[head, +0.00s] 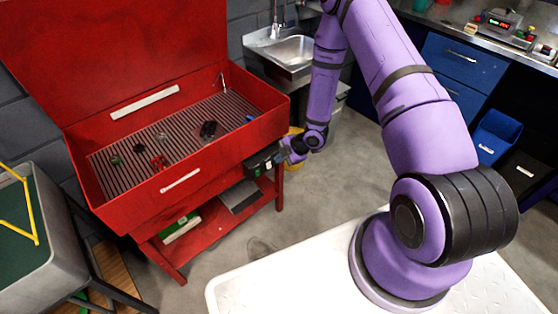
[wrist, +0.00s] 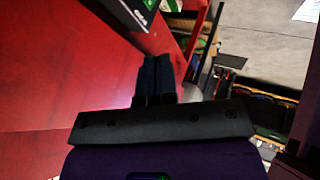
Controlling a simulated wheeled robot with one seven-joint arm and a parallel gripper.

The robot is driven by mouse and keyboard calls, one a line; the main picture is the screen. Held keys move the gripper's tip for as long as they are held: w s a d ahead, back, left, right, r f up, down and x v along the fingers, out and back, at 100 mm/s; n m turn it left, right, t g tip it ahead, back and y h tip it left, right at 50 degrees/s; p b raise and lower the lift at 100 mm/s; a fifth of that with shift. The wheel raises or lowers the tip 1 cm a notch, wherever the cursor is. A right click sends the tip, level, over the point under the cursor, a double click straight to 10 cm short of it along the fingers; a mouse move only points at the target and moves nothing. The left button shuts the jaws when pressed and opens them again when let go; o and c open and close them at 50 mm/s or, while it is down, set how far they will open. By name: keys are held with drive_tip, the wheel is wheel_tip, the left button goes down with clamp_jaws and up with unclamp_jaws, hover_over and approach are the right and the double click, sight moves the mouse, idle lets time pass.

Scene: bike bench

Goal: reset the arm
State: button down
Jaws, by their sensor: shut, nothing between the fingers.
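My purple arm reaches from its base at the lower right of the head view toward the red parts-washer bench (head: 225,137). My gripper (head: 250,165) is at the bench's front right corner, just outside the red wall and above the lower shelf. In the wrist view my gripper's dark fingers (wrist: 154,75) are together and empty, with red panel on the left side. Whether the fingers touch the bench cannot be told.
The bench's open tub (head: 130,175) holds several small parts on a slatted grate. A lower shelf (head: 215,230) carries boxes. A steel sink (head: 285,50) stands behind. Blue drawers (head: 463,62) and a blue bin (head: 493,135) are at right. Grey floor (head: 300,215) is free between.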

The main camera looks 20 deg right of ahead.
idle(0.3)
drive_tip(key=w+d+r+m+t+h, duration=0.1)
drive_tip(key=d+r+m+h, duration=0.15)
drive_tip(key=r, duration=0.95)
drive_tip(key=d+r+m+h, duration=0.2)
drive_tip(key=r+m, duration=0.1)
drive_tip(key=r, duration=0.9)
drive_tip(key=w+d+r+m+t+h, duration=0.1)
drive_tip(key=d+r+m+h, duration=0.2)
drive_tip(key=r, duration=0.9)
drive_tip(key=s+a+r+m, duration=0.2)
drive_tip(key=s+r+m, duration=0.7)
drive_tip(key=s+r, duration=1.1)
drive_tip(key=s+a+m+g, duration=0.1)
drive_tip(key=s+a+m, duration=0.1)
drive_tip(key=s, duration=0.9)
drive_tip(key=shift+s+a+r+m+y, duration=0.3)
drive_tip(key=shift+s+r+m+y, duration=0.05)
drive_tip(key=shift+s+y, duration=0.1)
drive_tip(key=shift+w, duration=0.1)
